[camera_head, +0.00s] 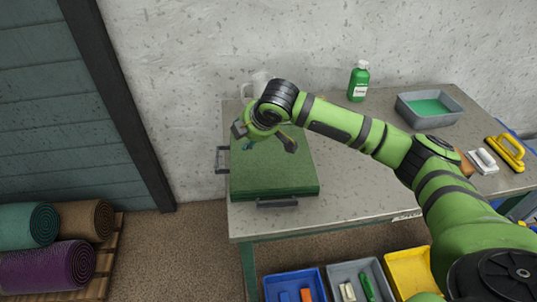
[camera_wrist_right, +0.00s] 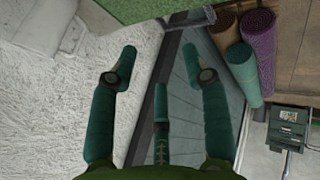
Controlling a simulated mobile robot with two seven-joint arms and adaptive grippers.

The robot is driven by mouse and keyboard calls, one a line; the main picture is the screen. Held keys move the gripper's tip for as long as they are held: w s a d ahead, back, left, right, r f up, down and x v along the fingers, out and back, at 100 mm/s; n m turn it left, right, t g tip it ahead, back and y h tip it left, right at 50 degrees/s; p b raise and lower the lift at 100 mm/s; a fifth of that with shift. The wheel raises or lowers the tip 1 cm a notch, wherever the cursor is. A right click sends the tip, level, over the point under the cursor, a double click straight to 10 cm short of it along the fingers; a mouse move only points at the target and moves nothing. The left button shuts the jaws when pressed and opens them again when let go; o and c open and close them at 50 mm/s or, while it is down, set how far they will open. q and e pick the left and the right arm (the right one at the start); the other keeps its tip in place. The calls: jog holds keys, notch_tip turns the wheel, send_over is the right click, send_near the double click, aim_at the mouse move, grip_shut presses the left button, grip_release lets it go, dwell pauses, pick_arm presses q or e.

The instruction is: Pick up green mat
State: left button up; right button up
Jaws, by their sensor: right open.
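The green mat (camera_head: 272,178) lies flat near the left end of the grey worktable, with dark handles (camera_head: 277,203) at its front and left edges. My right arm comes in from the right and its wrist and gripper (camera_head: 264,138) hang over the back part of the mat, hiding some of it. In the right wrist view my right gripper (camera_wrist_right: 160,68) is open and empty, fingers spread apart. A green strip, likely the mat (camera_wrist_right: 150,9), shows beyond the fingertips at the top edge, apart from them. My left gripper is not in view.
The worktable (camera_head: 350,190) holds a green bottle (camera_head: 358,82), a grey tub of green liquid (camera_head: 430,107), a white-topped brush (camera_head: 482,160) and a yellow-handled tool (camera_head: 505,153). Coloured bins (camera_head: 295,285) stand below in front. Rolled rugs (camera_head: 60,265) lie at left.

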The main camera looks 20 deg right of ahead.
aim_at(275, 203)
jog(key=s+f+g+p, duration=0.1)
jog(key=s+f+g, duration=0.1)
jog(key=s+f, duration=0.2)
jog(key=s+d+f+g+p, duration=0.1)
jog(key=s+f+g, duration=0.1)
jog(key=s+f, duration=0.2)
jog(key=s+f+g+h+p, duration=0.1)
jog(key=s+f+g, duration=0.2)
jog(key=s+f, duration=0.1)
jog(key=shift+s+d+f, duration=0.25)
jog(key=shift+s+f, duration=0.1)
jog(key=shift+s, duration=0.4)
jog(key=shift+w+f, duration=0.1)
jog(key=shift+f, duration=0.45)
grip_shut()
jog(key=shift+r, duration=0.1)
